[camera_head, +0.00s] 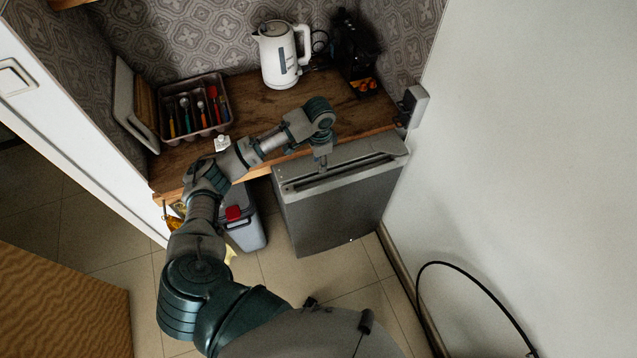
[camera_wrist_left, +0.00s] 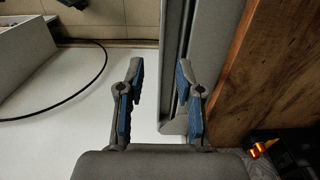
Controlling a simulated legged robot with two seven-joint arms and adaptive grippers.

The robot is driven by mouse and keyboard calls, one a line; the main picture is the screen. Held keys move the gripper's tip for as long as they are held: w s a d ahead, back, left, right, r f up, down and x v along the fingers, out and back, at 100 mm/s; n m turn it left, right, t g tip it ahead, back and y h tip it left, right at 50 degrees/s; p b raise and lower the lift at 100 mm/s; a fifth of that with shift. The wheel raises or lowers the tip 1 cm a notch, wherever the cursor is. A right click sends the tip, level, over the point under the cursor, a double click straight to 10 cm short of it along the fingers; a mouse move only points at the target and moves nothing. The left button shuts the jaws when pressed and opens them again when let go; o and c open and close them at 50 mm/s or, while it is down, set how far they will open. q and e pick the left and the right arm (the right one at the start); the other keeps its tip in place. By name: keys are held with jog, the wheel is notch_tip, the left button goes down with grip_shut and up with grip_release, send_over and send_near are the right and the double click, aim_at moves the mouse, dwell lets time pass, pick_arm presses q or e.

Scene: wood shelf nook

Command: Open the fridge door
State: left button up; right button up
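The small grey fridge (camera_head: 335,215) stands under the wooden counter, its front facing me. A long recessed slot (camera_head: 345,176) runs along the top of its door, which looks shut or nearly so. My left gripper (camera_head: 321,160) reaches over the counter and points down at the fridge's top front edge, left of the middle of the slot. In the left wrist view the two blue-padded fingers of the gripper (camera_wrist_left: 160,78) are apart. The grey fridge edge (camera_wrist_left: 203,50) passes by the right finger; I cannot tell if they touch. My right gripper is not in view.
The wooden counter (camera_head: 250,98) holds a white kettle (camera_head: 283,60), a black coffee machine (camera_head: 354,50) and a cutlery tray (camera_head: 191,126). A grey bin (camera_head: 246,233) stands left of the fridge. A white wall (camera_head: 530,150) is close on the right. Tiled floor lies in front.

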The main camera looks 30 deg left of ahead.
aim_at(318, 186)
pick_arm(q)
jog(key=f, duration=1.5)
jog(key=shift+a+f, duration=0.1)
jog(key=shift+a, duration=0.1)
jog(key=shift+d+f, duration=0.1)
jog(key=shift+f, duration=0.4)
jog(key=shift+a, duration=0.2)
jog(key=shift+a, duration=0.2)
grip_shut()
jog(key=shift+d, duration=0.15)
